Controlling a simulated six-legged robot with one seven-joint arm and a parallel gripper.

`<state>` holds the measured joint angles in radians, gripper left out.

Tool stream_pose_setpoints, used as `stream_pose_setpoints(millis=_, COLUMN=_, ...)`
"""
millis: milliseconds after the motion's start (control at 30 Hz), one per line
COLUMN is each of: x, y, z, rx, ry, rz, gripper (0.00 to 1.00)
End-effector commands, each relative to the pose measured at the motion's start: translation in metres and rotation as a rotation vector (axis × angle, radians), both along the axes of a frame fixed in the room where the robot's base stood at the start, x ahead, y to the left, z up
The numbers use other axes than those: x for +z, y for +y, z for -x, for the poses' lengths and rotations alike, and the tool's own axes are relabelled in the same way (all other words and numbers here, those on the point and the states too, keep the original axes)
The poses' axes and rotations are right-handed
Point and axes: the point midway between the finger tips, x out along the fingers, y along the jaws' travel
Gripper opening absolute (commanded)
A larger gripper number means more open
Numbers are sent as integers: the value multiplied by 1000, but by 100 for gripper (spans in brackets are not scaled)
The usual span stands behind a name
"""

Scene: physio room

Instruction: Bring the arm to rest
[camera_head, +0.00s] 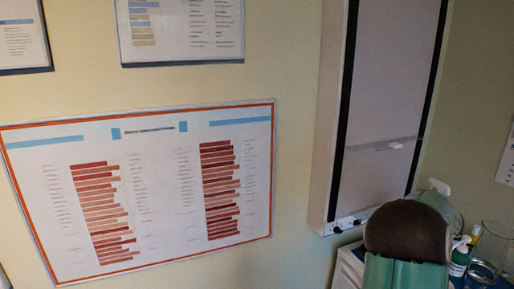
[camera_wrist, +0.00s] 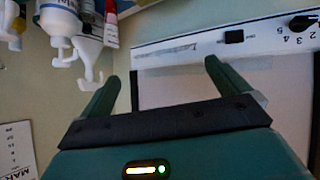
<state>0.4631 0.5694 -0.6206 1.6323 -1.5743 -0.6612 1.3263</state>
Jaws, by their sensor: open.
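My gripper (camera_wrist: 159,76) shows in the wrist view with its two green fingers spread wide apart. Nothing is between the fingers. The fingers point toward a white panel (camera_wrist: 190,52) with a black switch and a numbered dial; I cannot tell the gap to it. In the head view, a green and dark brown rounded part of my arm (camera_head: 408,232) stands at the lower right, in front of the wall cabinet's lower end. The fingers cannot be made out in the head view.
A tall wall cabinet (camera_head: 388,105) hangs beside a large framed chart (camera_head: 157,205). Bottles (camera_head: 461,256) and clear glassware (camera_head: 485,273) stand close to my arm at the right. In the wrist view, bottles and tubes (camera_wrist: 62,22) appear upside down at upper left.

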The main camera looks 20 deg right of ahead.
Motion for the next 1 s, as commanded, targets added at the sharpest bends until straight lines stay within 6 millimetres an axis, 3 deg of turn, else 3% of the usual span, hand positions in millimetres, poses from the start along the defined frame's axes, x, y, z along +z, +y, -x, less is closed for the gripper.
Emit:
stream_pose_setpoints(millis=33, x=20, y=12, z=-8, rx=-11, ry=-43, rz=22, gripper=100)
stream_pose_setpoints(millis=200, x=72, y=48, z=-18, rx=-85, ry=-147, rz=83, gripper=100)
stream_pose_setpoints(millis=500, x=131, y=132, z=-7, rx=-199, ry=-203, rz=91, gripper=100)
stream_pose_setpoints(millis=733, x=144, y=212, z=20, rx=-228, ry=-143, rz=32, gripper=100)
stream_pose_setpoints(millis=1000, x=135, y=321, z=73, rx=-160, ry=13, rz=-66, gripper=100)
